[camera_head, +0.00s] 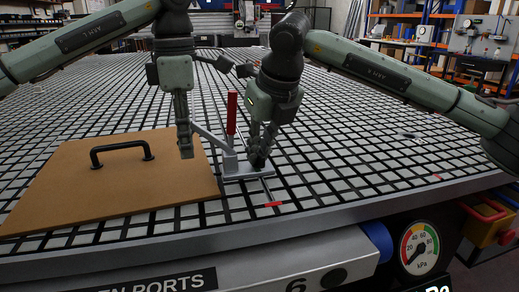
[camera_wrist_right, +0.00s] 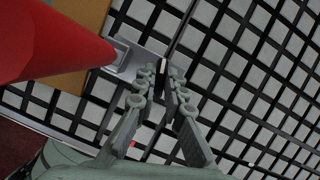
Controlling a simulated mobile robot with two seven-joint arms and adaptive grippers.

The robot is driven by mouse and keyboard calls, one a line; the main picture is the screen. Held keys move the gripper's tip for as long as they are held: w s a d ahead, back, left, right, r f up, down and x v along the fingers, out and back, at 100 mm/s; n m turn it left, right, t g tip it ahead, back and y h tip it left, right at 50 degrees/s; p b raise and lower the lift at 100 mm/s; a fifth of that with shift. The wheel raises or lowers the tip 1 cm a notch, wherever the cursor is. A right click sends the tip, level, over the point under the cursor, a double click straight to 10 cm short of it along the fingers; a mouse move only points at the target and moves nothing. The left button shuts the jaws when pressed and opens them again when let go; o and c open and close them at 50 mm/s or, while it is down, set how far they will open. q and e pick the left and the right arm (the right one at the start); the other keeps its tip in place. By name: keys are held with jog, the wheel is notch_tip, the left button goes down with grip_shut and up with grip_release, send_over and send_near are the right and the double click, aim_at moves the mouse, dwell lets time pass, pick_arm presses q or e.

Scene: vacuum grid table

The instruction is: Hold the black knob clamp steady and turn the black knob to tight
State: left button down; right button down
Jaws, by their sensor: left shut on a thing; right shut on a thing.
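The clamp has an upright red handle (camera_head: 231,112) and a grey base (camera_head: 247,173) on the grid table, beside the brown board. My left gripper (camera_head: 186,152) is shut at the clamp's left side, where a grey bar (camera_head: 212,138) of the clamp runs up to its fingers. The fingers hide the exact grip. My right gripper (camera_head: 258,158) is shut at the black knob on the clamp's right side, and its fingers mostly hide the knob. In the right wrist view the fingers (camera_wrist_right: 168,78) close around a small dark piece, next to the clamp's grey metal (camera_wrist_right: 135,52) and the red handle (camera_wrist_right: 50,45).
A brown board (camera_head: 95,205) with a black handle (camera_head: 122,153) lies at left. The black-and-grey grid table (camera_head: 370,165) is mostly clear to the right. A pressure gauge (camera_head: 419,248) is on the table's front. Shelves stand at the back.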

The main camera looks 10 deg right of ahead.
jog(key=shift+a+m+t+h, duration=0.15)
jog(key=shift+m+h, duration=0.2)
jog(key=shift+m, duration=0.65)
jog(key=shift+m+t+h, duration=0.15)
jog(key=shift+m+h, duration=0.2)
jog(key=shift+m, duration=0.65)
jog(key=c, duration=1.6)
grip_release()
jog(key=shift+r, duration=0.15)
jog(key=v, duration=1.2)
jog(key=shift+o, duration=0.6)
jog(key=shift+a, duration=0.1)
